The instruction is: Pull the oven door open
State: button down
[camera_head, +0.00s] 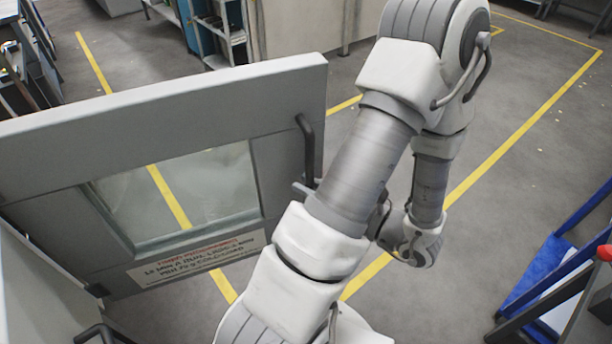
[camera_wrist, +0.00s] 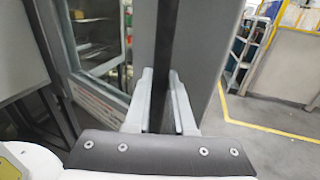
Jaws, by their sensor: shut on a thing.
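The oven door (camera_head: 285,95) is a thick grey panel with a glass window (camera_head: 185,195) and a red-and-black text label. It stands swung out across the left of the head view, and its frame and window also show in the wrist view (camera_wrist: 100,92). A dark upright bar handle (camera_head: 308,150) is fixed near its right edge. My gripper (camera_wrist: 161,85) is shut on this handle, whose dark bar (camera_wrist: 167,35) runs between the two fingers. In the head view my arm hides most of the gripper and the lower end of the handle.
A light grey panel (camera_head: 35,300) stands at the lower left, with a dark handle (camera_head: 95,333) near it. A blue-and-black rack (camera_head: 555,275) stands at the right. Shelving (camera_head: 215,30) stands at the back. Grey floor with yellow lines is clear right of my arm.

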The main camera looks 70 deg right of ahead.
jog(key=shift+s+a, duration=0.2)
jog(key=shift+a, duration=0.25)
jog(key=c, duration=0.8)
grip_release()
jog(key=shift+o, duration=0.2)
jog(key=shift+s, duration=0.15)
jog(key=s+a, duration=0.3)
jog(key=s, duration=1.3)
jog(key=shift+s+a+p, duration=0.2)
jog(key=shift+s+p, duration=0.15)
jog(key=shift+s, duration=0.05)
jog(key=shift+d, duration=0.15)
